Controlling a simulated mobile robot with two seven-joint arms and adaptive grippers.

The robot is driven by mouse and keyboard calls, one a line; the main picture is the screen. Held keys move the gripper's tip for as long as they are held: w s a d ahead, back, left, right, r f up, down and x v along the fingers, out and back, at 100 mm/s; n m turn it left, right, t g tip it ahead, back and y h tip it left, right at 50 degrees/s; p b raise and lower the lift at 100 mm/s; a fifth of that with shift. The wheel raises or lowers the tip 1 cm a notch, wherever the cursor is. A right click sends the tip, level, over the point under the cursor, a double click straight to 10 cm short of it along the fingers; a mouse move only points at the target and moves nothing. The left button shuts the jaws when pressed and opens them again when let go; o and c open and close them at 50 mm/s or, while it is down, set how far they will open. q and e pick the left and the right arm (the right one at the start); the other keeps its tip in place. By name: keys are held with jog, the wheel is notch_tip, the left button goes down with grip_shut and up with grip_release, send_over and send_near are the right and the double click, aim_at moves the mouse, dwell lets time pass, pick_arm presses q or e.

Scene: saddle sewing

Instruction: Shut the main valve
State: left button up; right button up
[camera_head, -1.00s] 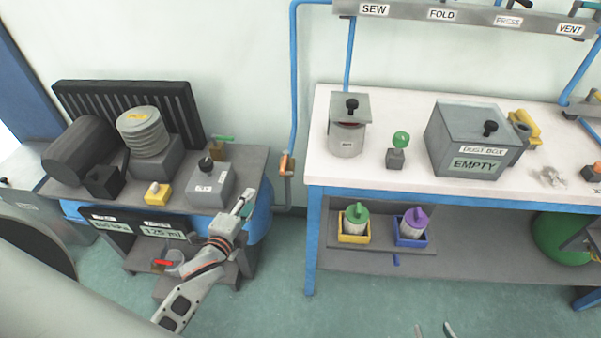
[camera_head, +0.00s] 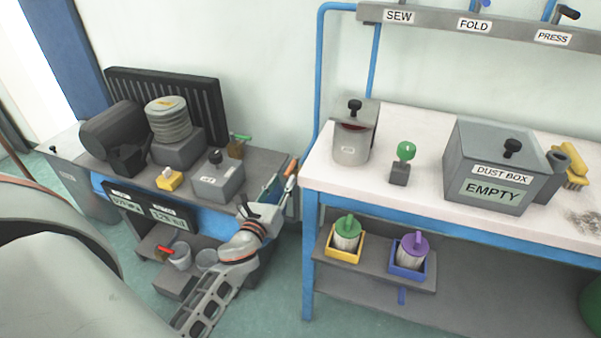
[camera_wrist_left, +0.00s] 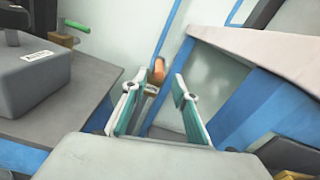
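A valve with an orange handle (camera_head: 291,168) sits low on the blue pipe, in the gap between the two benches. Its handle points roughly upward, along the pipe. In the left wrist view the orange handle (camera_wrist_left: 158,71) and its brass-coloured body show between my fingers. My left gripper (camera_head: 272,188) is just left of and below the handle in the head view. In the left wrist view the gripper (camera_wrist_left: 160,84) is open and empty, with its two fingers wide apart. I cannot tell whether the fingertips reach the handle's depth. My right gripper is out of view.
Left stands the compressor bench (camera_head: 262,158) with a grey box (camera_head: 217,180) and a small green-handled valve (camera_head: 238,146). Right stands a white bench (camera_head: 420,120) with a blue frame (camera_head: 308,255). The gap between them is narrow.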

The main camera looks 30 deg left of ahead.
aim_at(294, 161)
pick_arm(q)
jog(key=shift+x, duration=3.9)
jog(key=shift+a, duration=0.1)
grip_shut()
